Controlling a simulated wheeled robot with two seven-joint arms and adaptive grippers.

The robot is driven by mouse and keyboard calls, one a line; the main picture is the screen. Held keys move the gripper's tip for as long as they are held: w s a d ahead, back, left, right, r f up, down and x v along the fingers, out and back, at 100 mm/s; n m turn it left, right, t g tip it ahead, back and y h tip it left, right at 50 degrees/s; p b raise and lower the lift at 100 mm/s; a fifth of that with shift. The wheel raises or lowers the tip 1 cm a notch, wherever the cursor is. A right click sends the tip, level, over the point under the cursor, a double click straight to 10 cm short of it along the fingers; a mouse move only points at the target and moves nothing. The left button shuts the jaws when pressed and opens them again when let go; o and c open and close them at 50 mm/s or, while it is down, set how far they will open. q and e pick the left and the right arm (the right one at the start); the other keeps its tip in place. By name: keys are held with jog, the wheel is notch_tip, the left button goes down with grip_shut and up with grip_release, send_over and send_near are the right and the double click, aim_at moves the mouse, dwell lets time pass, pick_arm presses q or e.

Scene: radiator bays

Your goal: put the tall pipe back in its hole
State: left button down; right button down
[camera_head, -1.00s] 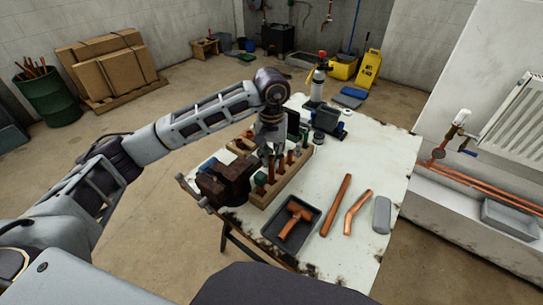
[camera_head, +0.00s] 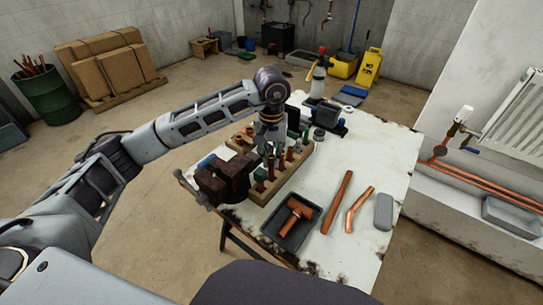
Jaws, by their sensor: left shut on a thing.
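The wooden block with holes (camera_head: 285,181) stands on the white table and holds several short copper pipes, some with green or grey tops. My left gripper (camera_head: 271,154) comes down from above over the block's middle. It is shut on a copper pipe (camera_head: 271,170), which stands upright at the block. The pipe is partly hidden by the fingers and the pieces around it, so I cannot tell whether its lower end is in a hole. My right gripper is not in view.
A dark vise (camera_head: 225,180) stands left of the block. The table's right side (camera_head: 385,155) is clear.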

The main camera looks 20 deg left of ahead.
pick_arm(q)
jog(key=shift+f, duration=0.15)
jog(key=c, duration=1.3)
grip_release()
jog(key=shift+r, duration=0.2)
jog(key=shift+r+p, duration=1.25)
jog(key=shift+r, duration=2.1)
